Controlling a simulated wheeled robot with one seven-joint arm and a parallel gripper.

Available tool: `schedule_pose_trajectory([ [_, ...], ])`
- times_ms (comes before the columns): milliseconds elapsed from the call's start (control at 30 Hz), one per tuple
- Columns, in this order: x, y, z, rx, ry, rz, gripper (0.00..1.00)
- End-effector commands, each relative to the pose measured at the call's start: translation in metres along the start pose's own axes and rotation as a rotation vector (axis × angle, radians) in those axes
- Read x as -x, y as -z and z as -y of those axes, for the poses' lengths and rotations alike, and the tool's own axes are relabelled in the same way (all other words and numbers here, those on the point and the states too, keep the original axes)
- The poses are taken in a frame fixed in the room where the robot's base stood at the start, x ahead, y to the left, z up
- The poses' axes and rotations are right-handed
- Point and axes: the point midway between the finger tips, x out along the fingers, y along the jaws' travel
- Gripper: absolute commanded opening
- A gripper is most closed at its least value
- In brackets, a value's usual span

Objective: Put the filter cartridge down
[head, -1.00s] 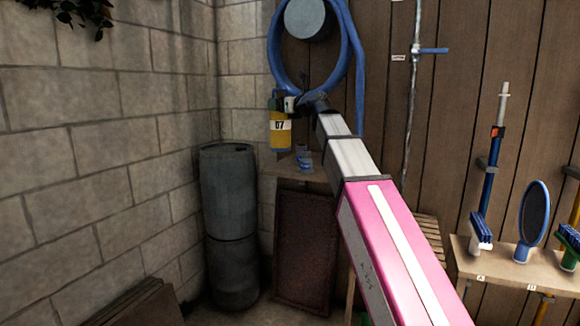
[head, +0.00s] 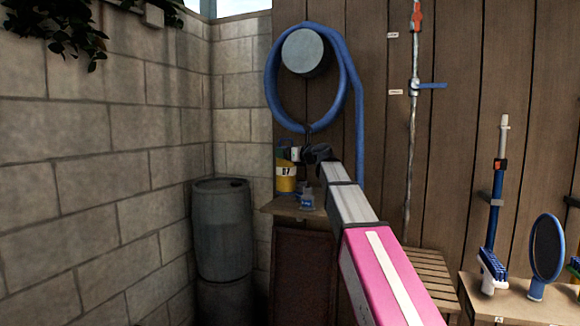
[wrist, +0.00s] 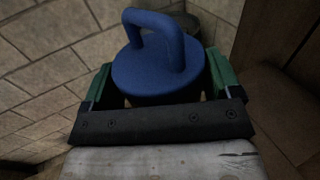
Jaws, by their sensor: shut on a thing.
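The filter cartridge (head: 286,180) is a yellow canister with a white label reading 07. It hangs upright at my gripper (head: 290,153), at the back of the head view. In the wrist view the cartridge's blue round top with a loop handle (wrist: 150,70) sits between the two green fingers of my gripper (wrist: 160,82), which is shut on it. The wooden corner shelf (head: 283,208) is directly below the cartridge. The cartridge's base is close to the shelf; I cannot tell whether it touches.
A small clear-and-blue item (head: 307,199) stands on the shelf, just right of the cartridge. A grey barrel (head: 222,230) stands to the left. A coiled blue hose (head: 270,85) hangs above. A bench with brushes (head: 520,305) is at the right.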

Motion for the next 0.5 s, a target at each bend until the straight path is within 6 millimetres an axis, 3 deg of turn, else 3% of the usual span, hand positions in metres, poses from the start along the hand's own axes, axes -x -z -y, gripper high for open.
schedule_pose_trajectory([
  [267, 0.000, 0.012, 0.012, -0.001, -0.001, 0.001, 0.26],
  [500, 0.001, 0.042, 0.011, -0.003, 0.000, 0.000, 0.26],
])
